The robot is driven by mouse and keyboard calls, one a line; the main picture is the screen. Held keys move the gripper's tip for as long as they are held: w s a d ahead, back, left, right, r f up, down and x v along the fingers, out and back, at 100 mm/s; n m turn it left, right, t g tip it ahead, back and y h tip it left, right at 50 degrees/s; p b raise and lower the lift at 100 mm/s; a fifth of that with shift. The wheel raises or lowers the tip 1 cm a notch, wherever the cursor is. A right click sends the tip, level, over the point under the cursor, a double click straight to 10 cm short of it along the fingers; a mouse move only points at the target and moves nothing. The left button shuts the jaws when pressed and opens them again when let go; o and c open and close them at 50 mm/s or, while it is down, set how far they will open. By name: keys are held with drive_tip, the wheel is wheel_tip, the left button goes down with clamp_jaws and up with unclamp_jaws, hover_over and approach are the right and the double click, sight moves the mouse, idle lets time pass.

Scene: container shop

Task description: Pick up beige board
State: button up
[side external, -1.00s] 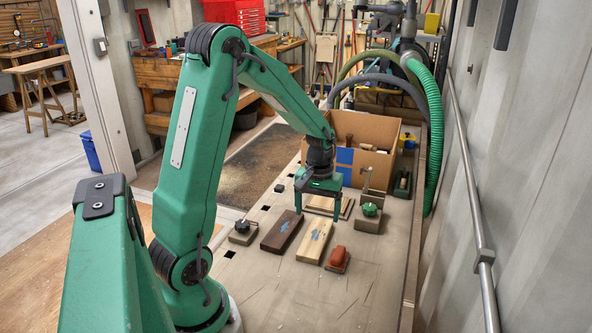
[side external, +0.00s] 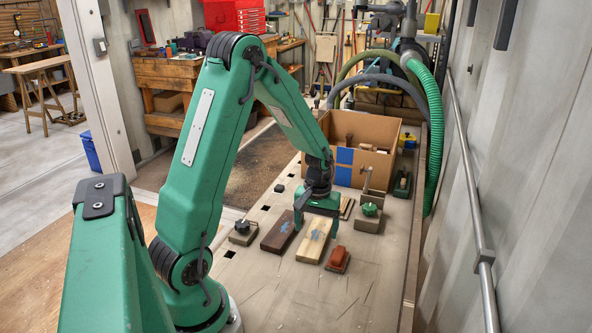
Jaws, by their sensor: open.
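The far end of the board is partly hidden by my gripper.
A cardboard box (side external: 386,133) with tools stands behind. A green-knobbed clamp (side external: 369,209) stands to the right, and a dark-knobbed one (side external: 242,230) to the left. Other light wood (side external: 347,207) lies behind my gripper. The near bench is mostly clear.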

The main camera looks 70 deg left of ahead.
sight(316, 239)
drive_tip(key=shift+f, duration=1.25)
drive_tip(key=shift+c, duration=0.4)
drive_tip(key=c, duration=1)
